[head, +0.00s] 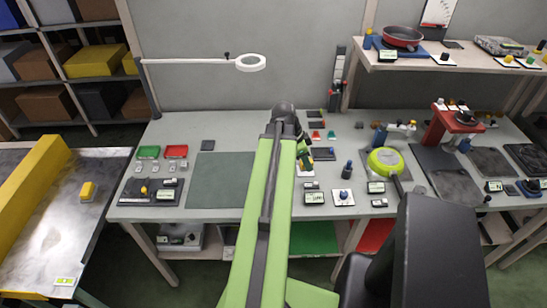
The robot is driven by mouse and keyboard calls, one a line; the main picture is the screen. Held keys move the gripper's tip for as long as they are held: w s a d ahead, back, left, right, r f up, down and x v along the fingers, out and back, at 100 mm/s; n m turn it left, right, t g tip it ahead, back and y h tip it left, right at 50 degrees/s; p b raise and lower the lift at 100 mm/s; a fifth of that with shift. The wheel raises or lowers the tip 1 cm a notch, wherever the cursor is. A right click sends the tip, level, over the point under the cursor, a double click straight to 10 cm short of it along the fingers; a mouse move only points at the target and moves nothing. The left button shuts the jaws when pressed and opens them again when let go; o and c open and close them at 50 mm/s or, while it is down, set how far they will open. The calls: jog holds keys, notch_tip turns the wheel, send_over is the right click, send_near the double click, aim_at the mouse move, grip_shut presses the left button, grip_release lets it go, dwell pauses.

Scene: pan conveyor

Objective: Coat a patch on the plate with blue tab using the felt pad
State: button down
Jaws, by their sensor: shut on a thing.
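My arm reaches over the workbench and bends down at its far end. My gripper (303,156) is small and partly hidden behind the arm, above the middle of the bench. It is shut on the felt pad, which shows only as a small yellow and dark shape (307,166). Just right of it lies a dark plate (322,154) with what looks like a blue tab at its edge. I cannot tell whether the pad touches the plate, and any coating is too small to make out.
A large grey-green mat (220,180) lies left of the arm. A red press (452,123) stands farther right. A yellow-railed conveyor (75,215) is at the left.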

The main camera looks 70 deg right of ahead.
jog(key=w+n+h, duration=0.1)
jog(key=w+n, duration=0.1)
jog(key=w, duration=1)
jog(key=f+b, duration=0.6)
jog(key=shift+w+a+f, duration=0.1)
jog(key=shift+a+f, duration=0.1)
jog(key=shift+f, duration=0.05)
jog(key=shift+a+f+b, duration=0.1)
jog(key=shift+f+b, duration=0.4)
jog(key=shift+b, duration=0.25)
dwell(0.9)
notch_tip(320, 180, up, 7)
jog(key=p, duration=0.7)
